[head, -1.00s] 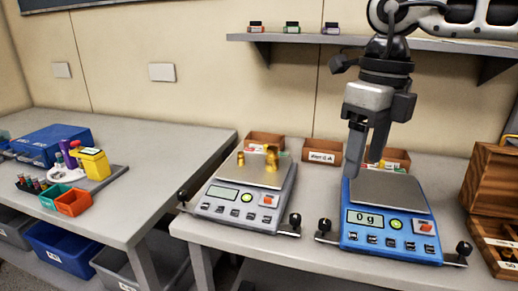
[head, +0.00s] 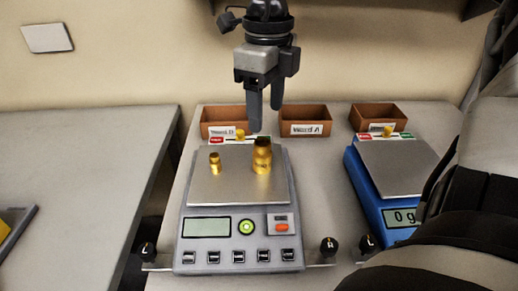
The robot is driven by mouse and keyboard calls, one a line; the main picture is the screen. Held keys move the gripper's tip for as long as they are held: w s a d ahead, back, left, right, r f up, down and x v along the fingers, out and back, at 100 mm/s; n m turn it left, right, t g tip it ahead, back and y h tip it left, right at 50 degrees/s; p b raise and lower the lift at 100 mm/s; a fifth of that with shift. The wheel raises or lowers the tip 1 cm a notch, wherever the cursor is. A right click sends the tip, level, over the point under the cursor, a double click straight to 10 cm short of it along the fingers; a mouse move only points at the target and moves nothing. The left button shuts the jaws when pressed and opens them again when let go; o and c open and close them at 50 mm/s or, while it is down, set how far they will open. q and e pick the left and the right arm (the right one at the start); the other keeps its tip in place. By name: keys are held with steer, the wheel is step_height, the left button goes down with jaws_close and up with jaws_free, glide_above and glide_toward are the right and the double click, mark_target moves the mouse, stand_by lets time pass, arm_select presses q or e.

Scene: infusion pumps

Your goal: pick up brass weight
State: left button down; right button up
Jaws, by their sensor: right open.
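Two brass weights stand upright on the pan of the grey scale (head: 233,188). The larger brass weight (head: 262,158) is at the right of the pan and the smaller brass weight (head: 215,164) at the left. My right gripper (head: 265,118) points down, open and empty, with its fingertips just above the larger weight in the picture. It looks apart from the weight; the exact depth gap is hard to tell. My left gripper is not in view.
A blue scale (head: 390,165) reading 0 g stands at the right, partly hidden by my dark arm parts. Brown bins (head: 306,120) line the wall behind the scales. Small yellow pieces (head: 240,134) sit before the bins.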

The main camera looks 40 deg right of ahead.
mark_target(264, 142)
step_height(264, 142, down, 10)
steer(key=shift+w+a+r+p, duration=0.15)
steer(key=shift+r+p, duration=0.1)
steer(key=shift+p, duration=0.2)
